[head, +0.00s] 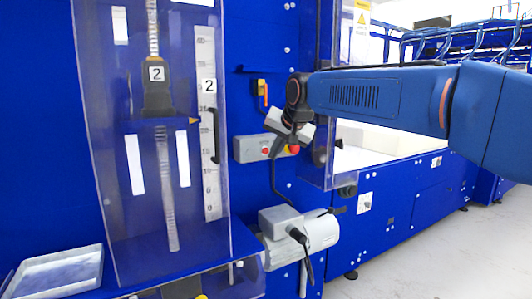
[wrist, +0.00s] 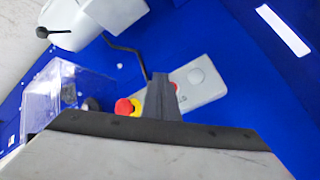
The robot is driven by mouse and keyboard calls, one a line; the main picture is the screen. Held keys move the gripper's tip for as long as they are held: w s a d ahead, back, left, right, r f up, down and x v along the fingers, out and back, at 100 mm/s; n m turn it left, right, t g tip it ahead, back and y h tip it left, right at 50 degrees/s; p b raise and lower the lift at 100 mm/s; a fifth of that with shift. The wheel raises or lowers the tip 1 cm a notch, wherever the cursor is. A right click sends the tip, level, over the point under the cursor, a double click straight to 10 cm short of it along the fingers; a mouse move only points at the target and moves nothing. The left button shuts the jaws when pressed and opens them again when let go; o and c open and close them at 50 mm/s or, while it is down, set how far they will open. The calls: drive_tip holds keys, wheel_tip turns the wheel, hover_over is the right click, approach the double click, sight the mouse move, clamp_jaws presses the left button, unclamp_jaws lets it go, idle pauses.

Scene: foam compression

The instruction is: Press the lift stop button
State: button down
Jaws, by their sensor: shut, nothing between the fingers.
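A grey control box (head: 250,149) is fixed to the blue machine front, and it also shows in the wrist view (wrist: 208,86). It carries a small red button (head: 265,150) and, at its right end, a red mushroom knob (head: 293,149). In the wrist view the red knob (wrist: 123,107) has a yellow base, and a pale round button (wrist: 196,75) sits at the other end. My gripper (wrist: 160,78) is shut and empty in front of the box, its fingers covering part of the middle. Contact with a button cannot be told.
A grey motor-like unit (head: 300,232) with a black handle juts out below the box. An orange switch (head: 261,88) is above it. A clear guard (head: 90,60) covers the scale and the plunger marked 2 at left. A grey tray (head: 62,284) is at lower left.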

drive_tip(key=shift+s+d, duration=0.55)
drive_tip(key=shift+s, duration=0.3)
drive_tip(key=shift+s+d, duration=0.55)
drive_tip(key=shift+s, duration=0.25)
drive_tip(key=shift+d, duration=0.1)
drive_tip(key=s+d+f+g+h, duration=0.1)
drive_tip(key=s+d+f, duration=0.5)
drive_tip(key=s+d, duration=0.3)
drive_tip(key=s+d+f+h, duration=0.2)
drive_tip(key=s+d+f, duration=0.3)
drive_tip(key=s+d, duration=0.45)
drive_tip(key=s+d+f+n+g, duration=0.1)
drive_tip(key=s+d+f, duration=0.5)
drive_tip(key=s+f, duration=0.3)
drive_tip(key=s+d+f+g+h, duration=0.1)
drive_tip(key=s+d+f, duration=0.5)
drive_tip(key=s+f, duration=0.2)
drive_tip(key=shift+s+f+n, duration=0.35)
drive_tip(key=shift+s+n, duration=0.05)
drive_tip(key=shift+s, duration=0.4)
drive_tip(key=shift+d, duration=0.1)
